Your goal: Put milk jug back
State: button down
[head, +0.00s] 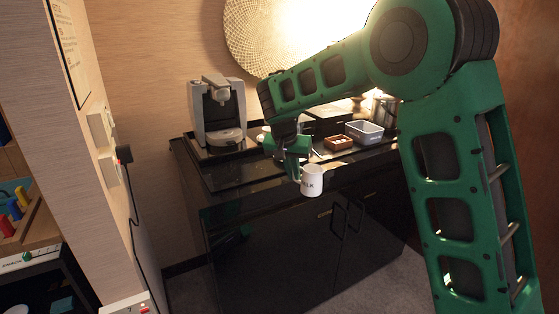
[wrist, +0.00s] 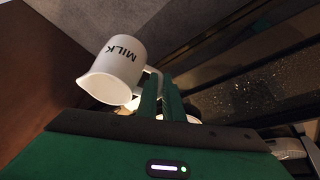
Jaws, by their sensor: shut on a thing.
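The white milk jug (head: 312,182), marked in dark letters, is held in front of the black cabinet's front edge in the head view. It also shows in the wrist view (wrist: 118,68), where the word MILK is readable and its spout faces the lower left. My gripper (head: 294,172) is shut on the jug, with its green fingers (wrist: 160,92) at the handle side. The jug hangs clear of the counter, over the floor side. My arm hides part of the counter's back.
The black cabinet (head: 290,225) has a glossy top. A coffee machine (head: 217,112) stands at its left, a brown box (head: 338,143) and a grey container (head: 364,132) at its right. The counter's front left is clear. A wall edge with switches (head: 105,135) stands at left.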

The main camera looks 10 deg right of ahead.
jog(key=s+d+f+n+y, duration=0.1)
jog(key=s+d+f+n, duration=0.1)
jog(key=d+f, duration=0.4)
jog(key=s+d+f+n+t+y, duration=0.1)
jog(key=s+d+f+n, duration=0.2)
jog(key=d+f, duration=0.4)
notch_tip(320, 180, down, 4)
jog(key=shift+s+d+r, duration=0.1)
jog(key=shift+s+d, duration=0.05)
jog(key=shift+s, duration=0.6)
